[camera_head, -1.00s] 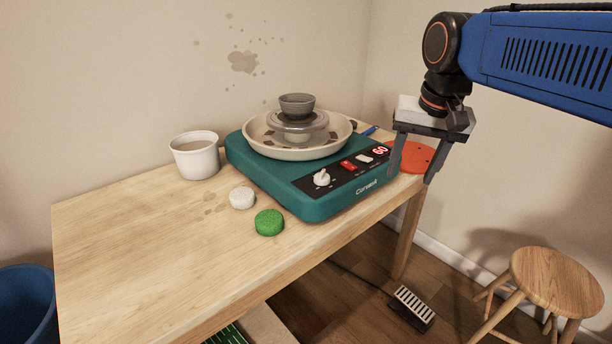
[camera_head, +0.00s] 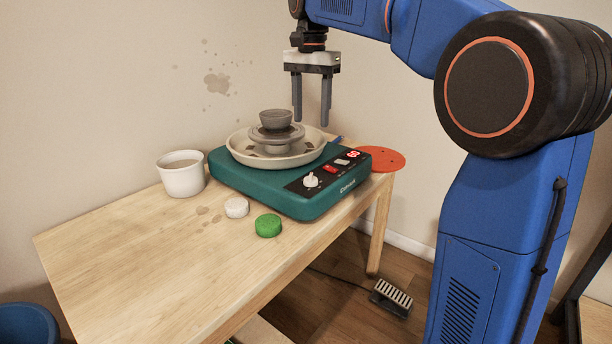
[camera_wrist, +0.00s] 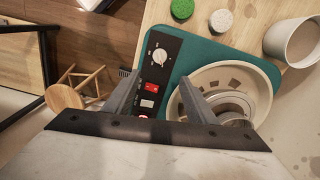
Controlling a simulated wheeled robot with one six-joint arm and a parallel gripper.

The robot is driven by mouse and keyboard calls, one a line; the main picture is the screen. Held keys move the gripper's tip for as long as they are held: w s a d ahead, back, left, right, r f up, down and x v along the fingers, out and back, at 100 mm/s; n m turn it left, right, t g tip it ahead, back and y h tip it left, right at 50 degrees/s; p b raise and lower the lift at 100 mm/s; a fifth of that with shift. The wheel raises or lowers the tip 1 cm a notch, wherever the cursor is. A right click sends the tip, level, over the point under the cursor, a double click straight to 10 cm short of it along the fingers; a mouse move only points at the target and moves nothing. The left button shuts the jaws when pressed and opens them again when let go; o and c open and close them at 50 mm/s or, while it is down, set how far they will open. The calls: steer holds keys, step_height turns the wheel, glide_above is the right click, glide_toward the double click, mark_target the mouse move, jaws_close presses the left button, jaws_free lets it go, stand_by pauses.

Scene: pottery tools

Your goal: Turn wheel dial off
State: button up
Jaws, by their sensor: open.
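The green pottery wheel (camera_head: 265,195) stands on the wooden table, with a black control panel on its front side. The white wheel dial (camera_head: 311,180) sits on that panel, left of a red switch (camera_head: 330,169) and a red digital display (camera_head: 354,154). The dial also shows in the wrist view (camera_wrist: 159,56), near the panel's upper end. My gripper (camera_head: 311,122) is open and empty, pointing down in the air above the right part of the wheel, apart from the dial. In the wrist view its two fingers (camera_wrist: 155,88) spread over the wheel and panel.
A small grey bowl (camera_head: 276,119) sits on the wheel head inside the splash pan (camera_head: 240,150). A white cup (camera_head: 181,174), a white sponge (camera_head: 237,208), a green sponge (camera_head: 268,225) and an orange disc (camera_head: 383,160) are nearby. The table's left part is clear.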

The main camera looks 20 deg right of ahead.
mark_target(311, 175)
step_height(311, 175, down, 17)
steer(key=shift+f, duration=0.1)
stand_by(0.6)
steer(key=c, duration=1)
steer(key=shift+c, duration=0.2)
steer(key=shift+n, duration=0.3)
steer(key=n, duration=1.1)
steer(key=shift+n, duration=0.5)
